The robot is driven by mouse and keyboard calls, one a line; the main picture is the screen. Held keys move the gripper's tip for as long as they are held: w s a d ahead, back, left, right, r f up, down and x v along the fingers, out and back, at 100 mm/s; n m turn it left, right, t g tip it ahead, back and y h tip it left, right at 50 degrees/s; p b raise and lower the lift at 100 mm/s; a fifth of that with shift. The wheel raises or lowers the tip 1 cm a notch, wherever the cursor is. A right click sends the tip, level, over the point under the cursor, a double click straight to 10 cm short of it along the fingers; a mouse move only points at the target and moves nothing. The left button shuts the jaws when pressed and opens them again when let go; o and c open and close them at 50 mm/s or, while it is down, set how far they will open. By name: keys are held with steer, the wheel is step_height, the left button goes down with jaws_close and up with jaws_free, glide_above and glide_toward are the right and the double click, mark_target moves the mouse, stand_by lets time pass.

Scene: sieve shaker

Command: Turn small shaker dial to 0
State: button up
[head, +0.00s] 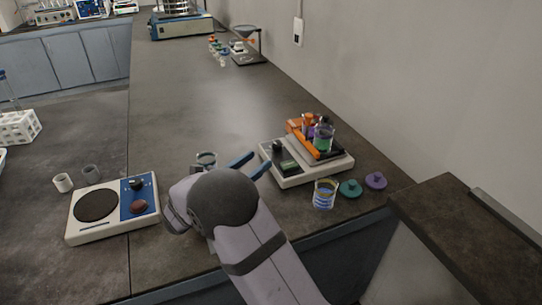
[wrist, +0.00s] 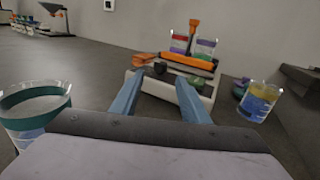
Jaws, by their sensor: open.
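The small shaker (head: 310,168) is a white-based unit with an orange clamp bar holding beakers, right of my gripper. Its black dial (head: 277,146) is on the left of its dark front panel, beside a greenish display (head: 290,167). In the wrist view the shaker (wrist: 206,98) is straight ahead, and the dark dial (wrist: 160,68) shows between the fingertips. My gripper (head: 252,164) has its two blue fingers apart and empty, pointing at the shaker and a little short of the dial; it also shows in the wrist view (wrist: 160,78). The dial's setting is too small to read.
A beaker (wrist: 36,112) stands close on the left of my gripper. A hotplate-like unit (head: 85,232) is at left. The bench centre is clear.

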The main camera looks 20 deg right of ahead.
mark_target(274, 149)
steer(key=shift+x, duration=3.7)
steer(key=shift+r, duration=0.1)
steer(key=shift+c, duration=0.5)
steer(key=c, duration=0.9)
